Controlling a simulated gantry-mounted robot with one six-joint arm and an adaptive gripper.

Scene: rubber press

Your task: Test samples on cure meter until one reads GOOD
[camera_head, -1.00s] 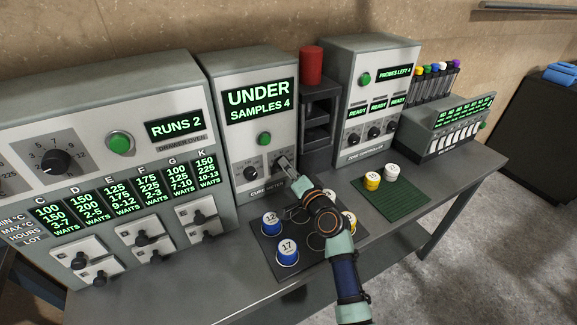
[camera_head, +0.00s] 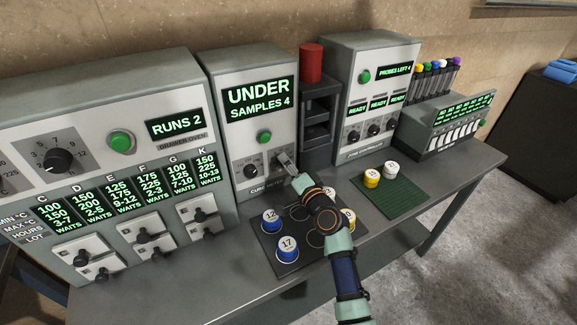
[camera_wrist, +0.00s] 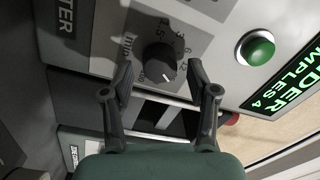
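The cure meter (camera_head: 222,100) reads UNDER and SAMPLES 4 and has a green button (camera_head: 264,136). My gripper (camera_head: 284,160) is at its front, over the lower right. In the wrist view my gripper (camera_wrist: 160,76) is open, its fingertips either side of a black numbered knob (camera_wrist: 158,62); contact cannot be told. Blue sample 12 (camera_head: 271,222) and blue sample 17 (camera_head: 287,250) stand on the dark tray (camera_head: 262,241). A yellow sample (camera_head: 372,180) and a white sample (camera_head: 391,172) stand on the green mat (camera_head: 398,199).
The oven (camera_head: 85,105) at left reads RUNS 2. A dark rack (camera_head: 318,115) with a red cylinder (camera_head: 311,63) stands right of the meter. The core controller (camera_head: 375,85) reads PROBES LEFT 4.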

